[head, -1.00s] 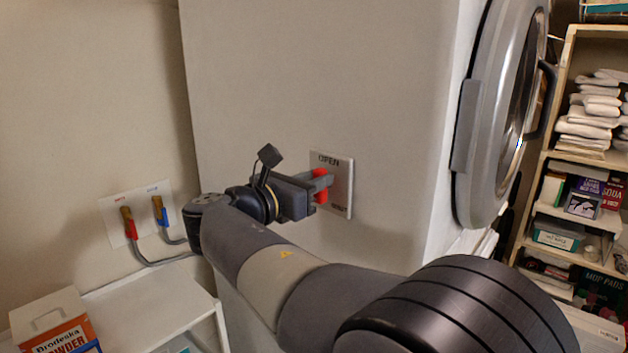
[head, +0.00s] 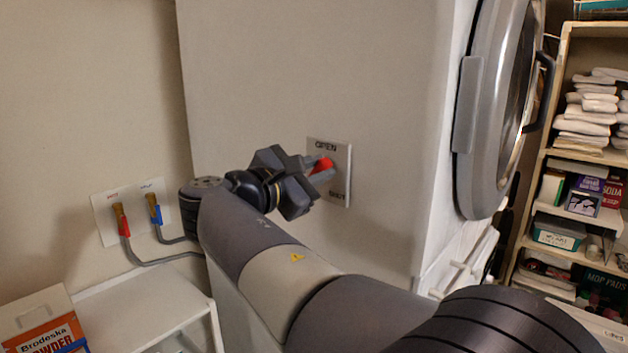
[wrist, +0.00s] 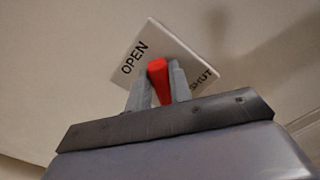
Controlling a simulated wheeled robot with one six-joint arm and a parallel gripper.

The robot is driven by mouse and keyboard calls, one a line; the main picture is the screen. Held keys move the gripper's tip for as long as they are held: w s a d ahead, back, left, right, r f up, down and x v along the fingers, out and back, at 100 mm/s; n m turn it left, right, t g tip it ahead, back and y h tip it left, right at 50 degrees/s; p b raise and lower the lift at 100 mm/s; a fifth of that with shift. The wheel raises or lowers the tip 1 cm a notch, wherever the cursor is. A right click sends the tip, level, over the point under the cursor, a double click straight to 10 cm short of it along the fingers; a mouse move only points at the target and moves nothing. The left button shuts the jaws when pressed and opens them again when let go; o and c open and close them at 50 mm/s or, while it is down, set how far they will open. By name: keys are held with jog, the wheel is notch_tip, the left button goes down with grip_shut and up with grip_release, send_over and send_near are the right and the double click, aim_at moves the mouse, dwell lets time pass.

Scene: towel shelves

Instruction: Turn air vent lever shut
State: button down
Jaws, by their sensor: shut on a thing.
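The air vent lever (head: 323,164) is red and stands out from a pale plate (head: 343,178) on the side of the large white machine. The plate reads OPEN at the top and SHUT at the lower right. My gripper (head: 319,169) is shut on the lever, with a grey finger on each side. In the wrist view the red lever (wrist: 160,78) sits between the two fingers, in front of the tilted plate (wrist: 178,45). Its exact angle on the plate is hard to tell, since the fingers hide part of it.
The machine's round door (head: 483,110) with a dark handle is to the right. A white shelf with a powder box (head: 47,325) is at lower left; stocked shelves (head: 565,150) stand far right.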

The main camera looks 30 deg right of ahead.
jog(key=m+b, duration=0.3)
jog(key=f+m+b, duration=0.1)
jog(key=m+b, duration=0.2)
jog(key=m, duration=0.1)
jog(key=f+m+b, duration=0.1)
jog(key=m+b, duration=0.2)
jog(key=shift+s+d+m, duration=0.15)
jog(key=shift+s+m, duration=0.15)
jog(key=shift+s, duration=0.1)
jog(key=shift+r, duration=0.1)
jog(key=c, duration=1.3)
grip_release()
jog(key=v, duration=1)
jog(key=shift+s+a, duration=0.15)
jog(key=shift+a, duration=0.25)
jog(key=shift+d, duration=0.15)
